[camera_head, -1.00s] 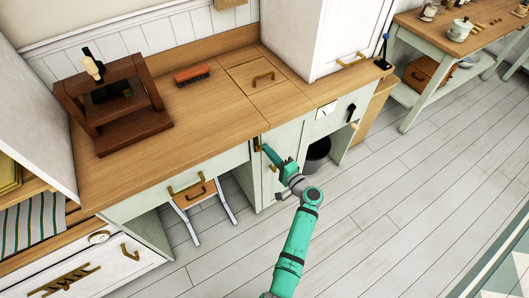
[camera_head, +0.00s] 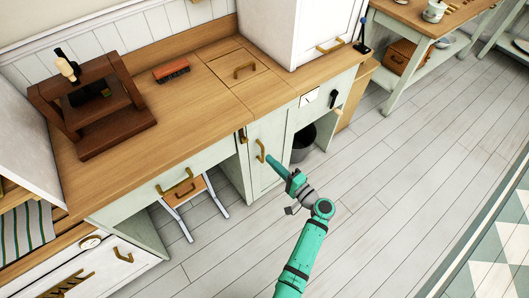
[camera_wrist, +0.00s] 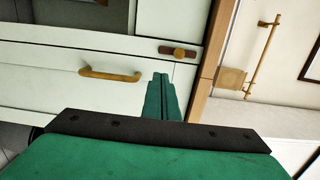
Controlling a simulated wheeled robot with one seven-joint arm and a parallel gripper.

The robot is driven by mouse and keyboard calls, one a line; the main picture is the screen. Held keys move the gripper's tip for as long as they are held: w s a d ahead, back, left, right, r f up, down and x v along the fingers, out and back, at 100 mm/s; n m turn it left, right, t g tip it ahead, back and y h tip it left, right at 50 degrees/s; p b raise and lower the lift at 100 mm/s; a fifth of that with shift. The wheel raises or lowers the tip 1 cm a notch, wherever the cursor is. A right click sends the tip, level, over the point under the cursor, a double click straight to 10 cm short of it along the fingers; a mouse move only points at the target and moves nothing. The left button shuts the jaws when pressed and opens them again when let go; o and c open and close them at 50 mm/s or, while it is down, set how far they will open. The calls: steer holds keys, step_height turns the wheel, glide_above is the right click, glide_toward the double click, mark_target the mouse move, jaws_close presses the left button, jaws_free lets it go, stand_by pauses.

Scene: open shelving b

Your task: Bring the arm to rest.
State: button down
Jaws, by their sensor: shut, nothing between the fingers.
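My gripper (camera_head: 271,160) is at the end of my teal arm, in front of the cabinet door (camera_head: 267,150) under the counter. Its fingertips are close to the brass door handle (camera_head: 260,150); in this view I cannot tell whether they touch it. In the wrist view the green fingers (camera_wrist: 161,97) are together with nothing between them. There the brass handle (camera_wrist: 110,73) lies to the left of the fingers, apart from them in the picture. The door looks closed.
The wooden counter (camera_head: 190,115) holds a dark wooden stand (camera_head: 95,105) and a red toy-like block (camera_head: 171,70). A dark bin (camera_head: 303,143) stands under the counter right of the door. Open floor (camera_head: 400,200) lies to the right.

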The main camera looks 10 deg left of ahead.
steer(key=shift+v, duration=1.3)
steer(key=s+d+f+h, duration=0.2)
steer(key=s+f+h, duration=0.4)
steer(key=s, duration=0.5)
steer(key=s+d+f+h, duration=0.2)
steer(key=s+f+h, duration=0.2)
steer(key=s+f, duration=0.55)
steer(key=s+d+r+n+t+h, duration=0.1)
steer(key=s+d+r+n+h, duration=0.25)
steer(key=s+r, duration=0.75)
steer(key=s+a+r+n+t, duration=0.1)
steer(key=s+r+n, duration=0.1)
steer(key=r, duration=0.5)
steer(key=s+a+r+n+t, duration=0.1)
steer(key=s+r+n+t, duration=0.1)
steer(key=s+r, duration=0.3)
step_height(320, 180, up, 3)
steer(key=shift+s+r+h, duration=0.2)
steer(key=shift+h, duration=0.15)
steer(key=shift+a, duration=0.15)
